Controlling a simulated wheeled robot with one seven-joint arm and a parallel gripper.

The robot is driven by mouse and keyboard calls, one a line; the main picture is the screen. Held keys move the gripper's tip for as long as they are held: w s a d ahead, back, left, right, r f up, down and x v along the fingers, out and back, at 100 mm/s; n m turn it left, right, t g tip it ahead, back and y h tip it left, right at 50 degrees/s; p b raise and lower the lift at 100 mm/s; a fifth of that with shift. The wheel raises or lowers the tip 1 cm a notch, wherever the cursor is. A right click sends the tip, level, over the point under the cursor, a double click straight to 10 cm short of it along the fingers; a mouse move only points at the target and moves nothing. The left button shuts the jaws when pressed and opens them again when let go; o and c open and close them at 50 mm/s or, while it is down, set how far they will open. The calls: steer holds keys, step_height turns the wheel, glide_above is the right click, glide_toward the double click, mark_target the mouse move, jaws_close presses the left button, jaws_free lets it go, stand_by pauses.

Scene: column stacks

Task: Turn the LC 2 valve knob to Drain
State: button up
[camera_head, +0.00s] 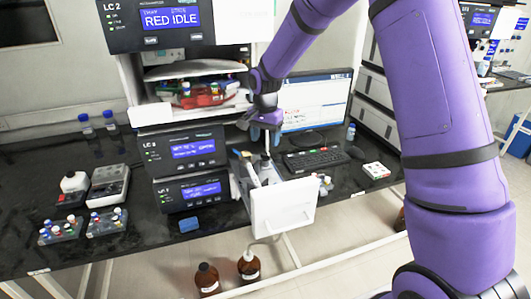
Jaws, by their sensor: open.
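The LC 2 stack carries a top module (175,22) with a blue screen reading "RED IDLE" at the upper left. A middle module (181,149) and a bottom module (188,191), each with a blue screen, sit below it on the bench. I cannot make out the valve knob or its Drain mark; it may be hidden by my gripper or too small to tell. My gripper (265,128) points down just right of the middle module, above an open white door or panel (283,207). It is open, and I see nothing held in it.
A monitor (318,98) and keyboard (315,161) stand behind and right of my gripper. Vial racks (60,229) and a small grey instrument (108,185) are at the left. A blue sponge-like block (188,225) lies near the bench edge. Brown bottles (207,278) stand on the floor.

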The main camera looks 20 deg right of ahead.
mark_target(266, 156)
step_height(266, 156, down, 6)
steer(key=shift+r, duration=0.1)
stand_by(0.4)
steer(key=c, duration=0.9)
